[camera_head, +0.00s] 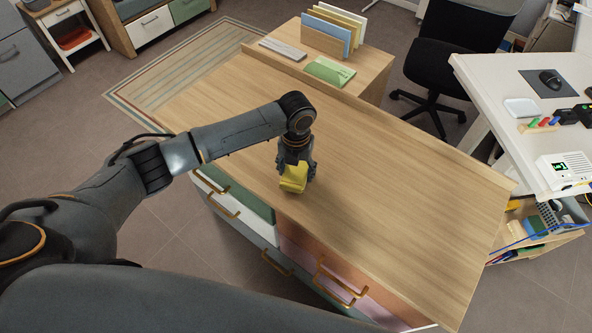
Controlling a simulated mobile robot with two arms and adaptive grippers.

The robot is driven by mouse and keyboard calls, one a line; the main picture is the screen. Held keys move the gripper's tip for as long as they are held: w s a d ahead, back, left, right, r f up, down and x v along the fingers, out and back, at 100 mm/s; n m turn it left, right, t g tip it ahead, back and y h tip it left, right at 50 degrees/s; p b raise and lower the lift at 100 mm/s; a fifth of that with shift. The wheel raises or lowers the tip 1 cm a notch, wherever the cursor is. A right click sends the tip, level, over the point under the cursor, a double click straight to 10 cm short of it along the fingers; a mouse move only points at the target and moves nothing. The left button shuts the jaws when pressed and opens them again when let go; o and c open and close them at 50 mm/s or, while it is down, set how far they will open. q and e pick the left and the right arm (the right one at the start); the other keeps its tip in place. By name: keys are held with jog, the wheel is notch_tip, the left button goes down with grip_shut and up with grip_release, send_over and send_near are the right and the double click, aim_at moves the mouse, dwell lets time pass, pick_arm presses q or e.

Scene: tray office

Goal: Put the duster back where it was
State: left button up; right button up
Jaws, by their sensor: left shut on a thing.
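A yellow duster (293,180) is in my left gripper (296,172), which points down and is shut on it. The duster is at or just above the wooden top (370,190) of the drawer cabinet, near its front edge. I cannot tell whether it touches the wood. The fingers hide part of the duster. My right gripper is out of view.
The wooden top is otherwise bare. A black chair (450,50) and a white desk (500,85) stand at the right.

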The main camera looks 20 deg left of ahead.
aim_at(296, 170)
pick_arm(q)
jog(key=shift+f, duration=0.3)
jog(key=shift+f, duration=0.15)
jog(key=o, duration=1)
notch_tip(296, 170, up, 12)
jog(key=shift+r, duration=0.2)
